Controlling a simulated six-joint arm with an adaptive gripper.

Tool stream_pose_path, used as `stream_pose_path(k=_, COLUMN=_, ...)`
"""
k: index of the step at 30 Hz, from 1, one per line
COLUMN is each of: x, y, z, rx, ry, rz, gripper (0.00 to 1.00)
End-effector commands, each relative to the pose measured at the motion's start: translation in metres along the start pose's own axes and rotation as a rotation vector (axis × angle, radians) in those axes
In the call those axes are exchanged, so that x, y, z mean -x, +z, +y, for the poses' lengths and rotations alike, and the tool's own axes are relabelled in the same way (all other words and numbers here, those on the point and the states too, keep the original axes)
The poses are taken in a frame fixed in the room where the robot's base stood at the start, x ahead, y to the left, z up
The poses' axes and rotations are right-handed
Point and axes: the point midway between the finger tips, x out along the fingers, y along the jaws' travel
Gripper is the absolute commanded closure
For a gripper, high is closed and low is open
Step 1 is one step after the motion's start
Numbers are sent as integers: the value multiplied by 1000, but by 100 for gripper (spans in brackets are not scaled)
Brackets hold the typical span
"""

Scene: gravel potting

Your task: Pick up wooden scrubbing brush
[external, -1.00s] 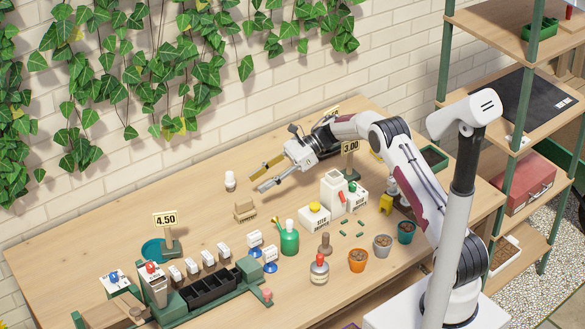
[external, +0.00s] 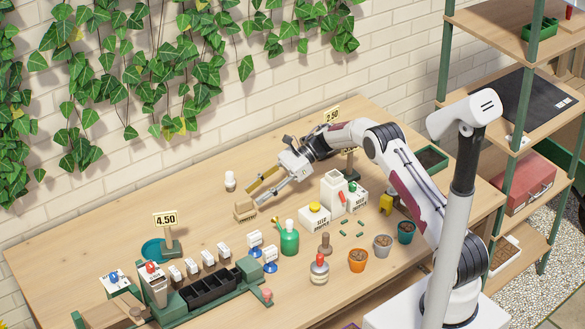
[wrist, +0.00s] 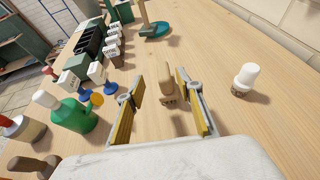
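The wooden scrubbing brush (external: 245,212) is a small tan block with a raised grip, sitting on the tabletop left of centre. My gripper (external: 255,198) is open just above it and to its right, with its fingers angled down toward it. In the wrist view the brush (wrist: 167,92) appears between the two spread yellow-lined fingers (wrist: 158,76). I see no clear contact between the fingers and the brush.
The wood around the brush is clear.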

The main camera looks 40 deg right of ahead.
Motion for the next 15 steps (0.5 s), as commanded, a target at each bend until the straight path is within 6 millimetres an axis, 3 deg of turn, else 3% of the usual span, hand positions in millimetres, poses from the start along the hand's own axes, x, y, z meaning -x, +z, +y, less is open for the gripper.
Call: stream_pose_path(k=15, x=-10, y=1, z=-2, rx=1, ry=1, rz=0, gripper=64)
